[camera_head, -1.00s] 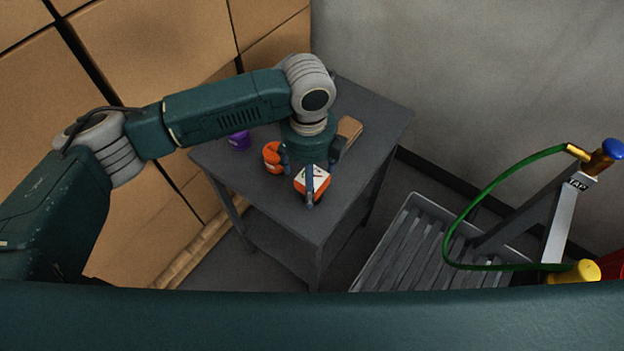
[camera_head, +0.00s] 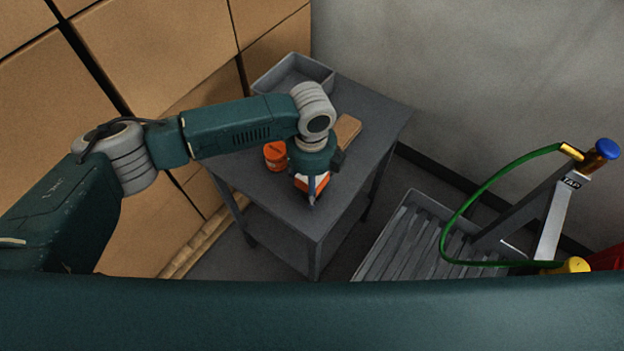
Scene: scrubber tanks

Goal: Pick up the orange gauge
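The orange gauge (camera_head: 328,184), an orange body with a white face, is at the front part of the grey table's top. My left gripper (camera_head: 312,187) points down right over it, with one blue-grey finger in front of the gauge. The gripper and wrist hide much of the gauge and the other finger. I cannot tell whether the fingers touch or grip it, or whether it rests on the table. My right gripper is not in view.
An orange jar-like container (camera_head: 275,156) stands close left of the gripper. A wooden block (camera_head: 347,129) lies behind it, and a grey tray (camera_head: 322,76) sits at the table's back. A slatted grey basin (camera_head: 405,240) with a green hose (camera_head: 482,190) is at right.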

